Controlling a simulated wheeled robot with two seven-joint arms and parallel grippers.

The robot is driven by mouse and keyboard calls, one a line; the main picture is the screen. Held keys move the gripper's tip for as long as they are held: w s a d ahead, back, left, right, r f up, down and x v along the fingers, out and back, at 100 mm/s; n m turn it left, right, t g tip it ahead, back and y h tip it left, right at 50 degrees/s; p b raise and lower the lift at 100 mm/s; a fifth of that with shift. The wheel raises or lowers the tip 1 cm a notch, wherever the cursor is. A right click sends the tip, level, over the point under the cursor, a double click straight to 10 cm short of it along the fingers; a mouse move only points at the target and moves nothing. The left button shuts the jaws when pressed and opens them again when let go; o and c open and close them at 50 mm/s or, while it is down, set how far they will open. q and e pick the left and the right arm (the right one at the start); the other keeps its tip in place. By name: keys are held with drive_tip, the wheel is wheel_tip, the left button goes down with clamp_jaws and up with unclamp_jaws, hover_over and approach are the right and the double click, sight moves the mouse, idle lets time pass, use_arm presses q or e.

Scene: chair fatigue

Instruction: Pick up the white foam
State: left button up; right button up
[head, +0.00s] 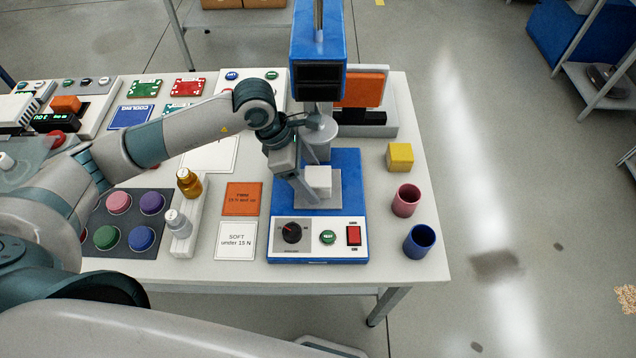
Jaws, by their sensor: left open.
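The white foam (318,178) is a small white block on the grey plate (325,203) of the blue test machine (345,165), under its blue press head. My left gripper (309,181) reaches in from the left and is open at the foam. One finger is close to the foam's left side. Whether the fingers touch the foam cannot be told, and the far finger is partly hidden. My right gripper is not in view.
A yellow block (400,157), a pink cup (406,201) and a blue cup (419,241) stand to the right. Orange (242,198) and white "SOFT" (236,241) cards lie to the left, beside a rack of bottles.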

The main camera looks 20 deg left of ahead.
sight(316, 175)
use_arm(q)
drive_tip(key=shift+c, duration=0.4)
drive_tip(key=c, duration=1)
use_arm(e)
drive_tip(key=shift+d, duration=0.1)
use_arm(q)
drive_tip(key=shift+r, duration=0.1)
drive_tip(key=shift+c, duration=0.2)
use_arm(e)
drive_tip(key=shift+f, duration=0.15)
